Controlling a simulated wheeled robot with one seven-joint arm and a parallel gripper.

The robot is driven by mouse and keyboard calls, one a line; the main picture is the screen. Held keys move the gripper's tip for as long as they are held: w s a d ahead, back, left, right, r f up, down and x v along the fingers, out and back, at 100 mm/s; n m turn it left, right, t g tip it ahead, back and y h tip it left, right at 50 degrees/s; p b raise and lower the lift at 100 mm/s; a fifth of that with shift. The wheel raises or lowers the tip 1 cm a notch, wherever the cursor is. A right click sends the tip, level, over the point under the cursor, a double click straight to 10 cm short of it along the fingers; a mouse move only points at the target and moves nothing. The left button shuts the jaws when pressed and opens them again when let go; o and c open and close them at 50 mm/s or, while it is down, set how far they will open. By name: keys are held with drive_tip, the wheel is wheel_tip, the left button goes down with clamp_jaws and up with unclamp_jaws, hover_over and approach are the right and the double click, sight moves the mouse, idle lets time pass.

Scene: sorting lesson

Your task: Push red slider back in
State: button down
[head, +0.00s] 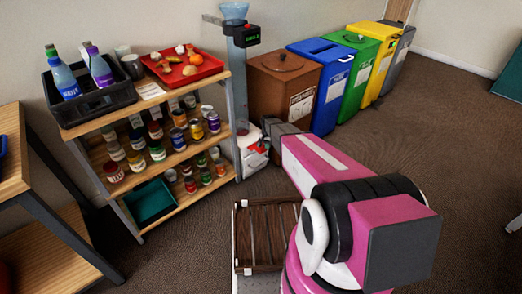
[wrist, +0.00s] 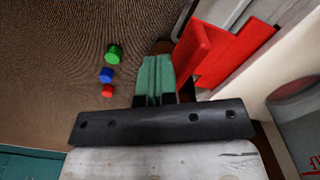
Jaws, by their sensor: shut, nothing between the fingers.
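The red slider (wrist: 238,58) shows in the wrist view as a flat red plate with an upright red tab at its left end. It sticks out of a pale grey housing at the upper right. My gripper (wrist: 157,62) has its green fingers together, with nothing between them. The fingertips are just left of the red tab; I cannot tell whether they touch it. In the head view a bit of red slider (head: 243,131) shows at the lower part of the grey dispenser post (head: 240,85). My gripper's fingertips are hard to make out there.
A wooden shelf rack (head: 187,151) with jars stands left of the post. A brown bin (head: 283,85) stands behind my arm. A grey container (wrist: 298,105) is at the wrist view's right edge. Green (wrist: 113,52), blue (wrist: 106,74) and red (wrist: 107,91) round pieces show against the carpet.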

drive_tip(key=r, duration=0.5)
drive_tip(key=shift+s+a+r, duration=0.1)
drive_tip(key=shift+s+r, duration=0.1)
drive_tip(key=shift+s, duration=0.05)
drive_tip(key=s+d+r+n, duration=0.2)
drive_tip(key=s+r, duration=0.7)
drive_tip(key=s, duration=0.5)
drive_tip(key=s+d+r+n, duration=0.2)
drive_tip(key=s+r, duration=0.8)
drive_tip(key=s, duration=0.5)
drive_tip(key=shift+d+n, duration=0.4)
drive_tip(key=shift+d, duration=0.45)
drive_tip(key=shift+r, duration=0.1)
